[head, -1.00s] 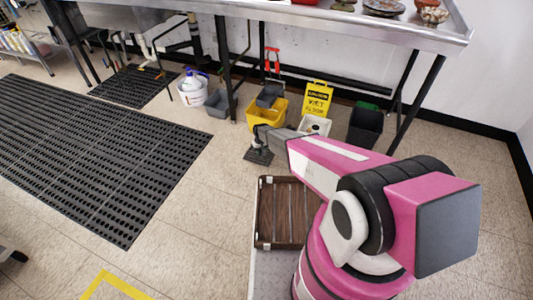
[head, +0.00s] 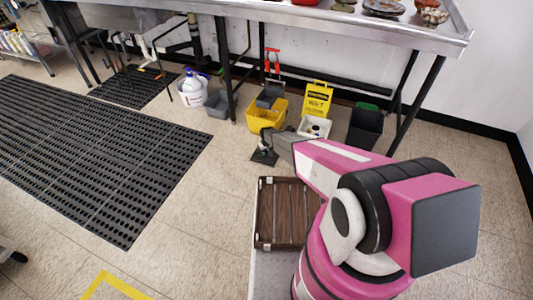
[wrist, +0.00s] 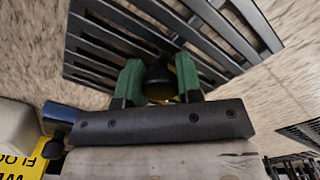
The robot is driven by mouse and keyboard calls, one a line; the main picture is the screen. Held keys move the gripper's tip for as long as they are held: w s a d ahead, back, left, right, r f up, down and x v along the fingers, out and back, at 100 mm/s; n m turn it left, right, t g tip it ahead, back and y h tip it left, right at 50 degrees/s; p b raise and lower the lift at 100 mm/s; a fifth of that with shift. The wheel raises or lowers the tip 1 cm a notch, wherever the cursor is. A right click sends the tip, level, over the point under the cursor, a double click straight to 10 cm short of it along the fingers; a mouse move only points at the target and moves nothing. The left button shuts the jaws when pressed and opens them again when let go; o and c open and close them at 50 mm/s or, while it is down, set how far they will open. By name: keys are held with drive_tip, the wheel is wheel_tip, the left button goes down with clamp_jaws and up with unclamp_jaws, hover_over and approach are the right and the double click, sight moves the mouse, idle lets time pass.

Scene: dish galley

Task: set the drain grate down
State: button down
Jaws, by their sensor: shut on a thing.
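The drain grate is a dark slotted square plate, seen in the head view (head: 259,160) and close up in the wrist view (wrist: 105,42). My gripper (wrist: 160,82) has green fingers closed on a dark knob-like grip in front of the slats. In the head view my gripper (head: 266,142) is directly above the grate, in front of the yellow bucket. The grate is low over the tiled floor; I cannot tell whether it touches it. My gripper hides part of the grate.
A brown slatted crate (head: 283,212) is nearer my base. A yellow bucket (head: 266,110), a white bin (head: 315,127), a yellow wet-floor sign (head: 317,98) and a dark bin (head: 365,127) stand behind. A large black mat (head: 95,150) lies left. Bare floor (head: 205,195) lies between mat and crate.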

drive_tip(key=c, duration=0.8)
unclamp_jaws()
drive_tip(key=shift+f, duration=0.15)
wheel_tip(320, 180, up, 12)
drive_tip(key=s+d+r+m, duration=0.1)
drive_tip(key=s+d+r, duration=0.6)
drive_tip(key=s+r, duration=0.4)
drive_tip(key=s+d+r+m, duration=0.2)
drive_tip(key=s+d+r, duration=0.6)
drive_tip(key=r, duration=0.9)
drive_tip(key=s+d+r+m, duration=0.2)
drive_tip(key=s+d+r, duration=0.6)
drive_tip(key=s+r, duration=0.6)
drive_tip(key=shift+s+d, duration=0.25)
drive_tip(key=shift+s, duration=0.25)
